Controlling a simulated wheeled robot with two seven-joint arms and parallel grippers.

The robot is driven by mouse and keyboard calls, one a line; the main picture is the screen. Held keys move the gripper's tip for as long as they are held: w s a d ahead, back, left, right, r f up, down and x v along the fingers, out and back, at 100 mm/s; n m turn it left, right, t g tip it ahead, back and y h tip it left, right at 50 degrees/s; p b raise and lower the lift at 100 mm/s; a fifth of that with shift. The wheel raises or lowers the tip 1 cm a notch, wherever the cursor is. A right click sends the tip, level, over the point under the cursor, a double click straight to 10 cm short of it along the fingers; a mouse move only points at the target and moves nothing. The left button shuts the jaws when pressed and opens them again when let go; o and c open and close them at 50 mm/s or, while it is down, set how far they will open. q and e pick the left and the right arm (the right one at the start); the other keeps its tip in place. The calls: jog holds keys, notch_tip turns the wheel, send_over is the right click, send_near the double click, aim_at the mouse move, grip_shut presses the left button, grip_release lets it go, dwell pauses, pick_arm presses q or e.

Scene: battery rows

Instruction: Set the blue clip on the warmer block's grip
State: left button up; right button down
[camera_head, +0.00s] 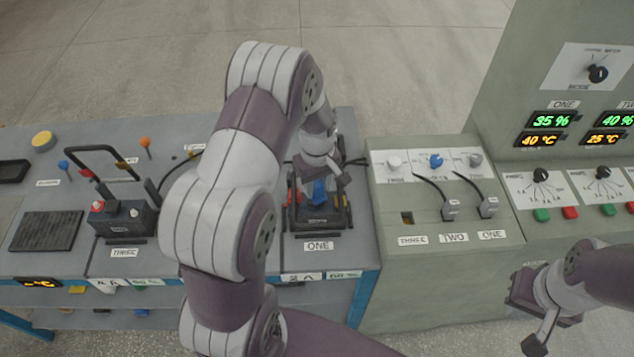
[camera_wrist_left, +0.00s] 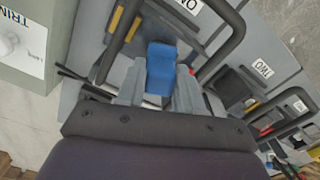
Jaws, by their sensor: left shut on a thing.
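My left gripper (camera_head: 322,178) is shut on the blue clip (camera_head: 319,192), which is held over the block (camera_head: 318,217) standing at the bench label ONE. In the left wrist view the clip (camera_wrist_left: 161,66) sits between the fingertips of the left gripper (camera_wrist_left: 158,90). The block's black grip (camera_wrist_left: 232,45) shows as dark bars on both sides of the clip; I cannot tell whether they touch.
Another block (camera_head: 124,212) with a tall black handle stands at THREE. Coloured pegs, including a blue one (camera_head: 63,164), stand on the left bench. A console (camera_head: 440,240) with knobs and cabled plugs is at the right. My left arm hides the bench's middle.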

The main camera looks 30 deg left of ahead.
aim_at(317, 184)
pick_arm(q)
jog(key=shift+f, duration=0.2)
jog(key=o, duration=1)
jog(key=shift+r, duration=0.1)
notch_tip(317, 184, up, 11)
jog(key=b, duration=0.1)
jog(key=s+d+m, duration=0.2)
jog(key=s+m, duration=0.1)
jog(key=s, duration=0.1)
jog(key=s+d+m+t, duration=0.1)
jog(key=s+d+m, duration=0.2)
jog(key=s+m, duration=0.1)
jog(key=s+d+m, duration=0.3)
jog(key=s+m, duration=0.1)
jog(key=s, duration=0.1)
jog(key=shift+s+d+f, duration=0.1)
jog(key=shift+s+f, duration=0.2)
jog(key=shift+f, duration=0.05)
